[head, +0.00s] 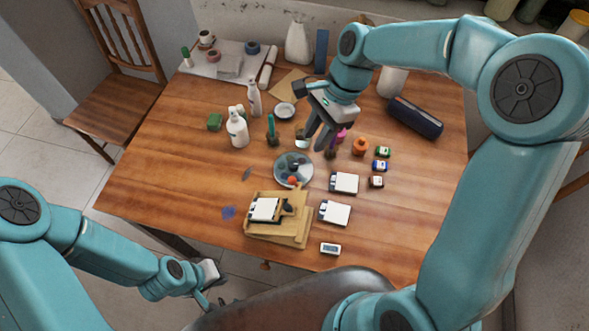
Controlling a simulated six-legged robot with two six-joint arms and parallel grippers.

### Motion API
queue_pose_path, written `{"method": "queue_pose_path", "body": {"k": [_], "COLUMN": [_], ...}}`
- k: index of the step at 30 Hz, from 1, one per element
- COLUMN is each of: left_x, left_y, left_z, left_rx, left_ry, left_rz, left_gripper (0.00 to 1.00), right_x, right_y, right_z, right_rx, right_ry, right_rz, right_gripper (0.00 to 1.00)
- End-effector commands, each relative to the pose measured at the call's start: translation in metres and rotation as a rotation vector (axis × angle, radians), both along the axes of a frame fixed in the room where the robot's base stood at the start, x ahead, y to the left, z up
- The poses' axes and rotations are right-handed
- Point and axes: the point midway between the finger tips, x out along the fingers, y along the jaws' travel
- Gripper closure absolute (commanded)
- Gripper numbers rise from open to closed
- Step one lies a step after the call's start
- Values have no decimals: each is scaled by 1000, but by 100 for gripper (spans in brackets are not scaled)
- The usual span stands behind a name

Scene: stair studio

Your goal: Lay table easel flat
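The wooden table easel (298,226) stands near the front edge of the table, in the lower middle of the head view.
A round palette (293,169) lies just behind the easel. Paint jars (360,146), bottles (237,129) and a dark case (415,117) stand farther back. The table's left front is mostly clear.

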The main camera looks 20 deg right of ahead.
Motion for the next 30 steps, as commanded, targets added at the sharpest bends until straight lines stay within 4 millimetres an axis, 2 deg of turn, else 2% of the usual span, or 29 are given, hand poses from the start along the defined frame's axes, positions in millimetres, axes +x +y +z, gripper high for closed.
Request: {"method": "queue_pose_path", "body": {"k": [9,15,21,30], "left_x": [0,0,0,0], "left_y": [0,0,0,0], "left_z": [7,11,13,12], "left_rx": [0,0,0,0], "left_ry": [0,0,0,0], "left_rz": [1,0,1,1], "left_gripper": [100,100,100,100], "right_x": [-6,-7,-7,-7], "right_y": [31,45,51,52], "right_z": [-71,-107,-125,-128], "right_rx": [1,0,1,0], "right_ry": [6,4,1,-1], "right_rz": [6,5,5,4], "right_gripper": [68,68,68,68]}}
